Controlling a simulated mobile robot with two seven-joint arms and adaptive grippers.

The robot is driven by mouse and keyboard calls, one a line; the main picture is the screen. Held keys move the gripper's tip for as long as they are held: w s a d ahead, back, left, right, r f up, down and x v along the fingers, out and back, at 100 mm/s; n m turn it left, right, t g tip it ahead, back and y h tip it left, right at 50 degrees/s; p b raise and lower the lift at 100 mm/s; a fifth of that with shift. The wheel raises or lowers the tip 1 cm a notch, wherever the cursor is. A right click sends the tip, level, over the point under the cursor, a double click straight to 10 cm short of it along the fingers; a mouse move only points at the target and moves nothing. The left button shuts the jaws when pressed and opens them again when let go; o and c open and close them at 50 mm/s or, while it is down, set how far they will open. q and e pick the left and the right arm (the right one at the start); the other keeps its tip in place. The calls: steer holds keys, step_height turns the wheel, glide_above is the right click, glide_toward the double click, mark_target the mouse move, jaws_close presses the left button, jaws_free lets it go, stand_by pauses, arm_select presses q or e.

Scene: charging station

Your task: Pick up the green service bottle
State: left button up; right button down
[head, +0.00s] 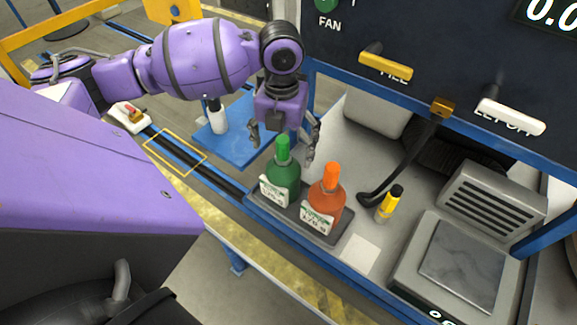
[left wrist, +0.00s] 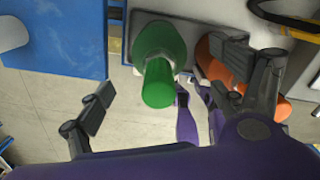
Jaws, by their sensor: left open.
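The green service bottle (head: 283,180), with a green cap and a white label, stands upright in a dark tray (head: 331,235) on the bench. My left gripper (head: 282,148) is open above it, fingers pointing down on either side of its cap. In the left wrist view, the green bottle (left wrist: 160,65) shows between the spread fingers of my left gripper (left wrist: 165,85), and no hold on it is seen. My right gripper is not in view.
An orange bottle (head: 327,198) stands right beside the green one, partly behind a finger in the left wrist view. A yellow marker-like bottle (head: 388,206), a scale (head: 460,265) and a black hose (head: 408,160) are to the right. The control panel (head: 440,60) overhangs behind.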

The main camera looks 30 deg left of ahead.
mark_target(282, 164)
arm_select(q)
steer(key=shift+s+f, duration=0.25)
steer(key=shift+f, duration=0.25)
steer(key=shift+s+f, duration=0.2)
steer(key=shift+f, duration=0.25)
steer(key=f, duration=0.4)
steer(key=shift+w+a+f+p, duration=0.1)
steer(key=shift+w+f+p, duration=0.2)
steer(key=shift+f, duration=0.1)
steer(key=shift+r, duration=0.1)
steer(key=c, duration=2.2)
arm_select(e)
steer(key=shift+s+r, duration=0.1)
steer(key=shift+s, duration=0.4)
arm_select(q)
steer(key=shift+o, duration=0.2)
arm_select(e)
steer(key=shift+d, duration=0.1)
